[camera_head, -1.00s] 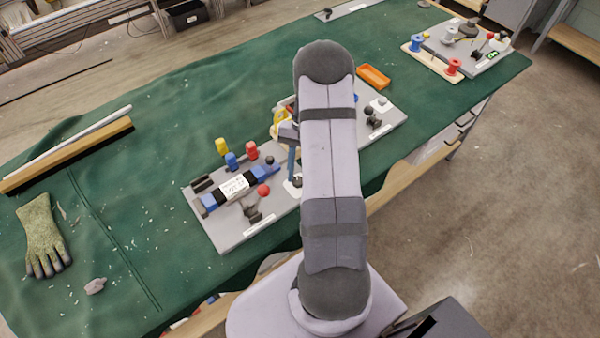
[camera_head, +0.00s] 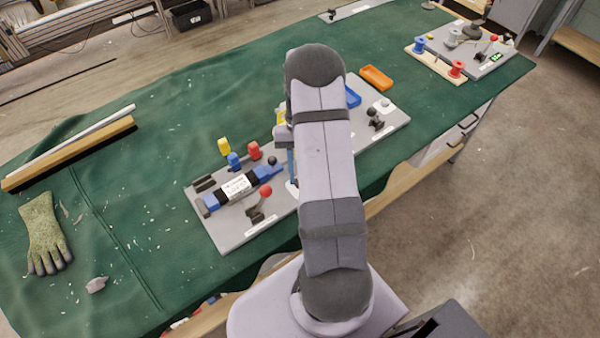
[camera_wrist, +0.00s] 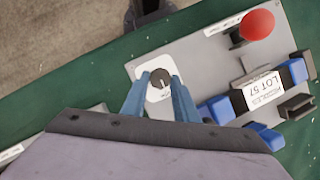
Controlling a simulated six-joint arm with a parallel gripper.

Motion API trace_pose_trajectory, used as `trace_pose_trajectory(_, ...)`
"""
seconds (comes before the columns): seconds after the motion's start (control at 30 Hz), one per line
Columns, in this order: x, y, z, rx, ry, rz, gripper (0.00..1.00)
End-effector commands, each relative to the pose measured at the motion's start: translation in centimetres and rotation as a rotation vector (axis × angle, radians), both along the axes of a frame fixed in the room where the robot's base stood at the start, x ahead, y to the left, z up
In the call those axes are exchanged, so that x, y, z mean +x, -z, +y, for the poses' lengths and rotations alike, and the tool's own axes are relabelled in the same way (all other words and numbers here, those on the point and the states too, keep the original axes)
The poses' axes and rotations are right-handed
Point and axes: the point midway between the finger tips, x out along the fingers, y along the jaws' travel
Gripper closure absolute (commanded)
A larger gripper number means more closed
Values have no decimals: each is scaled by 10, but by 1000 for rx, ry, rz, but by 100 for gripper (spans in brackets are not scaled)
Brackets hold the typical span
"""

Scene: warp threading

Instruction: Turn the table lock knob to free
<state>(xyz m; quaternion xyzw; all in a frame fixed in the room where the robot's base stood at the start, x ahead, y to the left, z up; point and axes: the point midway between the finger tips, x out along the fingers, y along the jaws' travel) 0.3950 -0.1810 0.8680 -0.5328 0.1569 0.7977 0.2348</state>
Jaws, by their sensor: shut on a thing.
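The table lock knob (camera_wrist: 159,79) is a small dark round knob with a pale mark, on a white plate (camera_wrist: 149,69) on the grey board, in the wrist view. My gripper (camera_wrist: 158,88) has its two blue fingers on either side of the knob, shut on it. In the head view my arm hides the knob, and only a bit of a blue finger shows beside the arm. The knob's label is not readable.
A red-ball lever (camera_wrist: 257,25) and a black and blue block labelled LOT 57 (camera_wrist: 260,90) share the grey board (camera_head: 228,238). Yellow, blue and red pegs stand behind. An orange tray (camera_head: 376,77) lies to the right. A glove (camera_head: 42,233) lies far left.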

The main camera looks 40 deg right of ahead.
Motion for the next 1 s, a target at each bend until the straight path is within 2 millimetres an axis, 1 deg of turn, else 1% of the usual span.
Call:
trace_pose_trajectory(0.07, 1, -1, 0, 0, -2, -1, 96)
trace_pose_trajectory(0.1, 1, -1, 0, 0, -2, -1, 66)
trace_pose_trajectory(0.13, 1, -1, 0, 0, -2, -1, 59)
trace_pose_trajectory(0.17, 0, -1, 0, 0, -2, -1, 55)
trace_pose_trajectory(0.43, 0, 0, 0, 0, 0, 0, 55)
trace_pose_trajectory(0.57, 2, -4, -1, -1, 0, -1, 55)
trace_pose_trajectory(0.67, 5, -11, -3, -2, 0, -3, 55)
trace_pose_trajectory(1.0, 20, -53, -13, -2, -1, -4, 55)
